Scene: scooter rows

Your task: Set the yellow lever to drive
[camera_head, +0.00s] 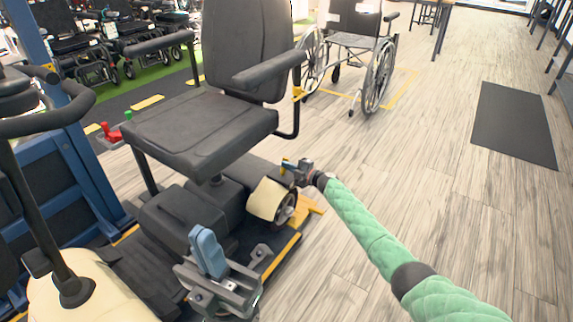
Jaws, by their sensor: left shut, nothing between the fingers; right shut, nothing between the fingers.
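A mobility scooter with a black seat (205,115) stands at the left, its rear drive unit low beside a cream wheel cover (268,199). A small yellow lever (284,161) shows at the back of that unit, partly hidden and too small to read its setting. My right gripper (294,167), on the green-sleeved arm, is shut and empty right beside the lever; I cannot tell if they touch. My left gripper (214,283), grey with a blue part, is shut and empty at the lower middle, in front of the scooter's side and apart from the lever.
The scooter's handlebar (45,122) and the blue frame (85,165) crowd the left side. A wheelchair (355,50) stands behind, on a yellow-marked floor spot. A dark mat (515,125) lies at the right. The wooden floor (440,170) right of the scooter is clear.

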